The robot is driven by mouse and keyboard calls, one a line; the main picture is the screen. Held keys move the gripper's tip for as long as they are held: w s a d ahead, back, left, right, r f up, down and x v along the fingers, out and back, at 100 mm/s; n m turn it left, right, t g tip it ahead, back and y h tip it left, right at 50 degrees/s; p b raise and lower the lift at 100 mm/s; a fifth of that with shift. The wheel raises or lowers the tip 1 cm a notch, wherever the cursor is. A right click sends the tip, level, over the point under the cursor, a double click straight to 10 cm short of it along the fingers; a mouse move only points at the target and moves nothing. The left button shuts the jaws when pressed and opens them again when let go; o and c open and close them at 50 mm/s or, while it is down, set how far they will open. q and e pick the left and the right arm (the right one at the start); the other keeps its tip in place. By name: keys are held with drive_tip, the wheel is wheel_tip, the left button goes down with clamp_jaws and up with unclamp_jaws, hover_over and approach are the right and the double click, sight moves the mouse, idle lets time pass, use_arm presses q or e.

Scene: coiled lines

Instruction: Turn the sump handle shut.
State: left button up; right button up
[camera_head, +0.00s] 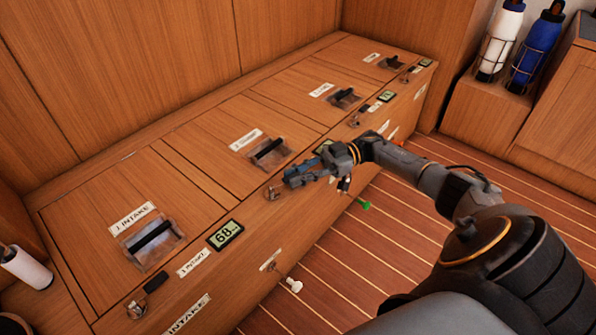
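Several dark bar handles sit in clear-framed recesses along the wooden bench top. The nearest handle (152,238) is beside a label reading "1. INTAKE". The second handle (269,152), third handle (344,98) and far handle (391,62) have labels too small to read, so I cannot tell which is the sump handle. My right gripper (289,177) is at the bench's front edge, in front of the second handle and apart from it. Its fingers point left, near a small metal latch (272,193); their gap is unclear. My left gripper is not in view.
A display (226,235) reads 68 beside the first handle. A white knob (294,286) and a green knob (363,204) stick out from the bench front. White (501,40) and blue (538,48) bottles stand in racks at right. The striped floor is clear.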

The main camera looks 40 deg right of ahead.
drive_tip(key=o, duration=0.4)
drive_tip(key=s+d, duration=0.1)
drive_tip(key=d, duration=0.6)
drive_tip(key=shift+s+d, duration=0.15)
